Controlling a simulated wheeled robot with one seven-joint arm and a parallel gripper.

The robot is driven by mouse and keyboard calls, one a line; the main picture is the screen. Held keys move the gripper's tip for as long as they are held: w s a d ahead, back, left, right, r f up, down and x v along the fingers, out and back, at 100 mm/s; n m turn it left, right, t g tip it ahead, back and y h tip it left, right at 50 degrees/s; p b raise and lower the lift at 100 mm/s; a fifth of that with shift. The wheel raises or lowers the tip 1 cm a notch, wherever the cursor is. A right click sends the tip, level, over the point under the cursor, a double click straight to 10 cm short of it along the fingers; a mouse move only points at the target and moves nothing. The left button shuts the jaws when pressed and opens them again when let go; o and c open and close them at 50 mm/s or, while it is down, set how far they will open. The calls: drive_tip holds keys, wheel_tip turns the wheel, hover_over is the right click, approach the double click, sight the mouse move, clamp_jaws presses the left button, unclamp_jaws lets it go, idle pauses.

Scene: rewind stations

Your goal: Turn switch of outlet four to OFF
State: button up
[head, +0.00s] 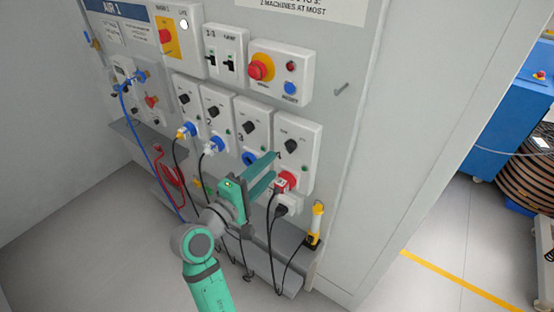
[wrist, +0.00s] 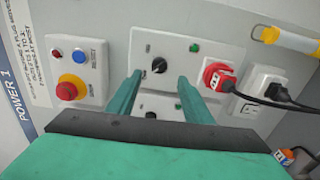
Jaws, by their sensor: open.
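Outlet four (head: 311,140) is the rightmost white box in the lower row, with a black rotary switch (head: 291,146) above a red plug (head: 284,183). In the wrist view the switch (wrist: 158,44) lies beyond my fingertips, roughly between them, and the red plug (wrist: 217,76) sits to the right. My gripper (head: 272,165) is open and empty, in front of the lower part of outlet four in the head view. The fingers (wrist: 160,77) look apart from the switch. The switch's exact setting is too small to read.
Outlet three (head: 253,112) stands just left, with its own black switch. A red emergency button (head: 260,67) is above. A black plug (head: 282,210), hanging cables and a yellow lamp (head: 316,222) are below and right. A grey ledge (head: 290,238) runs underneath.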

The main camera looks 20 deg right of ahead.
drive_tip(key=shift+v, duration=1.15)
drive_tip(key=s+a+f+n+t+y, duration=0.1)
drive_tip(key=s+a+f+y, duration=0.3)
drive_tip(key=f, duration=0.4)
drive_tip(key=s+a+f+t+y, duration=0.1)
drive_tip(key=s+f+t+y, duration=0.15)
drive_tip(key=s+f, duration=0.4)
drive_tip(key=s+a+f+n+y, duration=0.1)
drive_tip(key=s+a+f+y, duration=0.3)
drive_tip(key=f, duration=0.6)
drive_tip(key=s+a+r+m+y, duration=0.1)
drive_tip(key=s+m, duration=0.4)
drive_tip(key=s, duration=0.7)
drive_tip(key=s+a+r+m+y, duration=0.1)
drive_tip(key=s+m, duration=0.3)
drive_tip(key=s, duration=0.7)
drive_tip(key=shift+s+m+t+y, duration=0.4)
drive_tip(key=shift+t+y, duration=0.05)
drive_tip(key=shift+y, duration=0.4)
